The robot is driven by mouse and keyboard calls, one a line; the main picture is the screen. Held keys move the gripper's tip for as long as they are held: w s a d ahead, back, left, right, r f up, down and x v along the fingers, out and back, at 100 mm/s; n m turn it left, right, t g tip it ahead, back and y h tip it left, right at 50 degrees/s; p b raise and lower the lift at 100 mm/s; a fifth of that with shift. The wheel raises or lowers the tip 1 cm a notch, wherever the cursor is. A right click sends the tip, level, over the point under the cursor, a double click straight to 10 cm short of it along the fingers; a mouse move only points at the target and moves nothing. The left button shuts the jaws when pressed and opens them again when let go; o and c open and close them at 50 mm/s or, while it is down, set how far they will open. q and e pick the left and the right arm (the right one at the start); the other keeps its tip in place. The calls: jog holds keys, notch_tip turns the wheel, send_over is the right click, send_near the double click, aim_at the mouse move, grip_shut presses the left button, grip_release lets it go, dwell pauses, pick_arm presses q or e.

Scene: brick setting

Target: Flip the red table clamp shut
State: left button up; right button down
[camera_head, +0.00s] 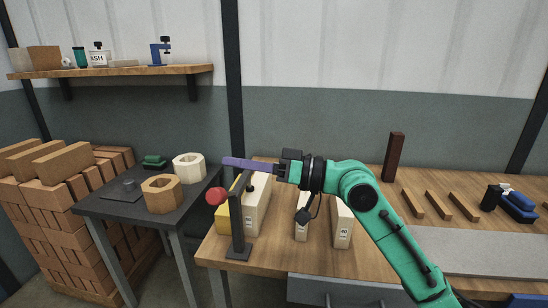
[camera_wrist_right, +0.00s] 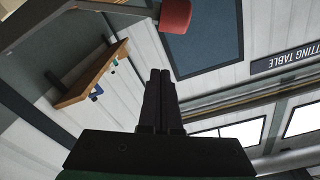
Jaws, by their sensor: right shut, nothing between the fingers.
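The table clamp stands at the front left corner of the wooden workbench, a dark upright post (camera_head: 237,227) on a flat base. Its red round knob (camera_head: 215,196) sits left of the post top; the knob also shows at the top of the wrist view (camera_wrist_right: 175,15). My right gripper (camera_head: 224,161) is shut and empty, its long purple fingers pointing left. In the head view its tips lie just above the knob, with a visible gap. In the wrist view the shut fingers (camera_wrist_right: 160,74) are below the knob, apart from it. My left gripper is out of view.
Cream blocks (camera_head: 258,206) and a yellow piece (camera_head: 224,218) stand close behind the clamp. A dark side table (camera_head: 115,211) with hexagonal rings is at left.

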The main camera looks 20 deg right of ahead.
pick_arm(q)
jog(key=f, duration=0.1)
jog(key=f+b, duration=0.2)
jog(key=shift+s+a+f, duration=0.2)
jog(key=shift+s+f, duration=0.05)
pick_arm(e)
jog(key=v, duration=0.7)
jog(key=shift+s, duration=0.35)
jog(key=shift+a, duration=0.1)
